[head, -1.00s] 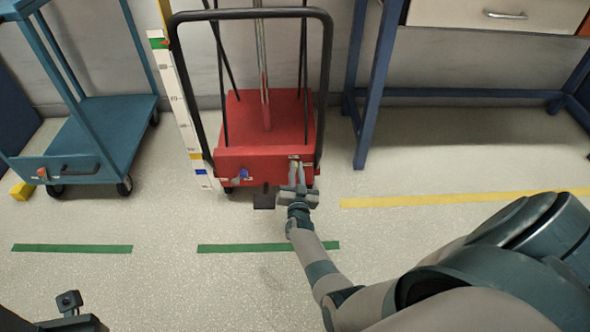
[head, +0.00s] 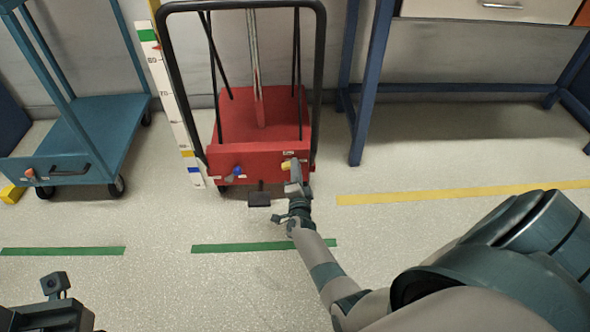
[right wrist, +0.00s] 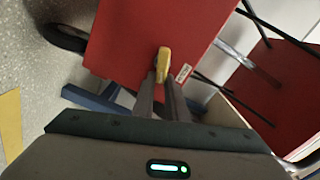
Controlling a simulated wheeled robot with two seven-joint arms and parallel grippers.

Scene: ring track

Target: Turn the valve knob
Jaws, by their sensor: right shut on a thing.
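A red cart (head: 262,122) stands at the wall, with a yellow knob (head: 287,165) and a blue knob (head: 237,171) on its front panel. My right gripper (head: 294,171) reaches the panel's right part and is shut on the yellow knob. In the right wrist view the yellow knob (right wrist: 163,62) sits between the fingertips (right wrist: 163,75), which partly hide it. A small white label (right wrist: 184,73) is beside it. My left arm's end (head: 55,290) shows at the bottom left; its fingers cannot be made out.
A black pedal (head: 259,198) sticks out below the red cart. A striped measuring post (head: 172,95) stands left of it. A teal cart (head: 75,145) is at the left and a blue-legged bench (head: 368,90) at the right. Green (head: 220,247) and yellow (head: 440,193) tape lines mark the open floor.

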